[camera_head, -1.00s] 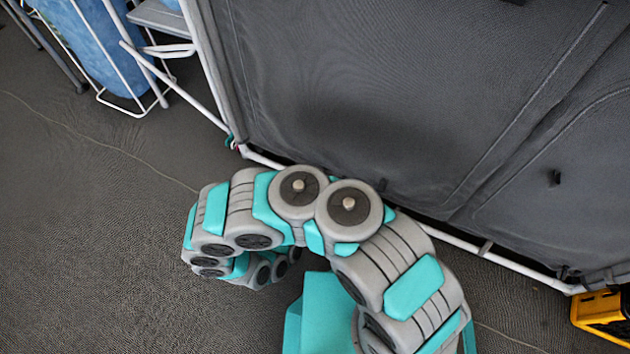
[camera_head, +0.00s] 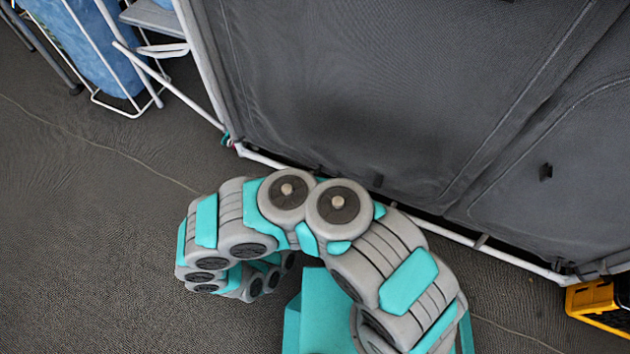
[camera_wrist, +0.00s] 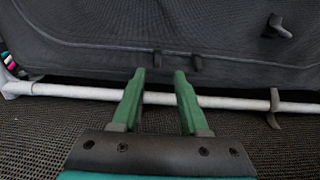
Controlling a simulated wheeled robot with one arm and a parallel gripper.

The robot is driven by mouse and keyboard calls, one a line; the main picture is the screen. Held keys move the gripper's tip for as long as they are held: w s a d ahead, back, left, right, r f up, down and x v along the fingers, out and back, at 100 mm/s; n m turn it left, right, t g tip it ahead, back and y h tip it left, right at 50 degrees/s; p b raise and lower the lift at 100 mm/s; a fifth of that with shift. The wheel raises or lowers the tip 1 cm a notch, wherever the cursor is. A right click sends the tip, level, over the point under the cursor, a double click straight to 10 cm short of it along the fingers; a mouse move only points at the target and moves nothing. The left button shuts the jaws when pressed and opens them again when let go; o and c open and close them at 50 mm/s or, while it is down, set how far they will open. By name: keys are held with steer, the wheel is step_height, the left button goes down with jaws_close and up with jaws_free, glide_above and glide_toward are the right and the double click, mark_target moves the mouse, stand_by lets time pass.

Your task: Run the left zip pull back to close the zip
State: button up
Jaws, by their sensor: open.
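A dark grey fabric cabinet front (camera_head: 400,90) fills the upper right of the head view and the top of the wrist view (camera_wrist: 110,20). My arm hides the gripper in the head view.
A white frame tube (camera_wrist: 230,102) runs along the cabinet's bottom, behind my fingers. A dark tab (camera_head: 545,172) sits on the right panel. A yellow and black crate (camera_head: 598,303) stands at lower right, a white rack (camera_head: 120,75) at upper left. The floor at left is clear.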

steer(key=shift+p+v, duration=0.3)
steer(key=shift+v, duration=1.8)
